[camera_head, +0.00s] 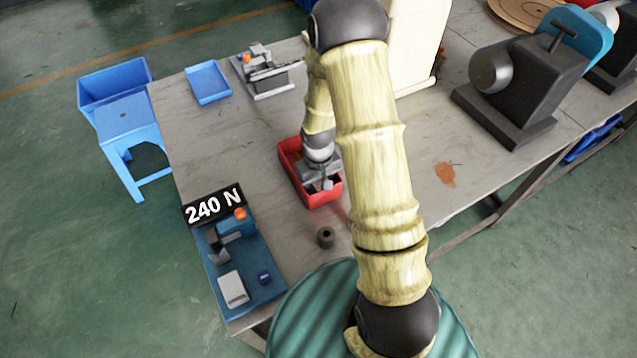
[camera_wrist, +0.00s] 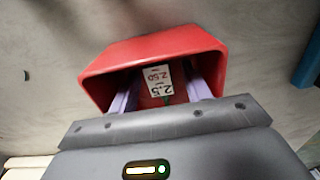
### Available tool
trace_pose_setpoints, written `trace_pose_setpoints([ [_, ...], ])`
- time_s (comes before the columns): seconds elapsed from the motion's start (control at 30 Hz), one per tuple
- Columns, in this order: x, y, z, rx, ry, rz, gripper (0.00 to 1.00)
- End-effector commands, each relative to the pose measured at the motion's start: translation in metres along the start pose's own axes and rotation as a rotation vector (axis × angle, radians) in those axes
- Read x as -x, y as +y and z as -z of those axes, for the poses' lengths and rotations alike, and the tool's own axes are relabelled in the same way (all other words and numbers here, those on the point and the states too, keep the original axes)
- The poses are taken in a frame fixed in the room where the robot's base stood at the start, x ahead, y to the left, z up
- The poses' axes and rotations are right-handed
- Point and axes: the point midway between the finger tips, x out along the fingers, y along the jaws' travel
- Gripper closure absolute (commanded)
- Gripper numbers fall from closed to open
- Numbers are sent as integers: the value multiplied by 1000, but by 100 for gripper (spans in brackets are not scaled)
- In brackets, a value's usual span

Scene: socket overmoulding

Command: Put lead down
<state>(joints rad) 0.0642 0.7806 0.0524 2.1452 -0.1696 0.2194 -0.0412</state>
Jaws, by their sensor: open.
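A red bin (camera_head: 286,152) stands on the bench, and my gripper (camera_head: 322,184) is at its near end, low over or inside it. In the wrist view the red bin (camera_wrist: 150,50) is straight ahead, and the two pale purple fingers of my gripper (camera_wrist: 160,92) reach into it, spread apart. A white card with printed numbers (camera_wrist: 157,79) shows between the fingers, inside the bin. A small green bit (camera_wrist: 167,98) shows just below the card; it may be part of the lead, but I cannot tell. No lead is clearly visible; my gripper body hides the lower part of the bin.
A blue tester with a "240 N" sign (camera_head: 213,206) stands at the bench's left front. A dark cylinder (camera_head: 326,237) stands near the front edge. A blue tray (camera_head: 208,83), a small machine (camera_head: 264,72) and a dark grey machine (camera_head: 520,85) stand farther back.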

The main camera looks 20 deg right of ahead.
Motion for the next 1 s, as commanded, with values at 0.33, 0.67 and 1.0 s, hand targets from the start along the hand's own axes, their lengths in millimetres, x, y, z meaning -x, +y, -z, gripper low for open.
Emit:
trace_pose_setpoints([
  [0.33, 23, 1, 1, -3, 4, -1, 52],
  [0.67, 83, 2, 1, -4, 6, -1, 52],
  [1.0, 123, 1, 0, -3, 1, 0, 52],
])
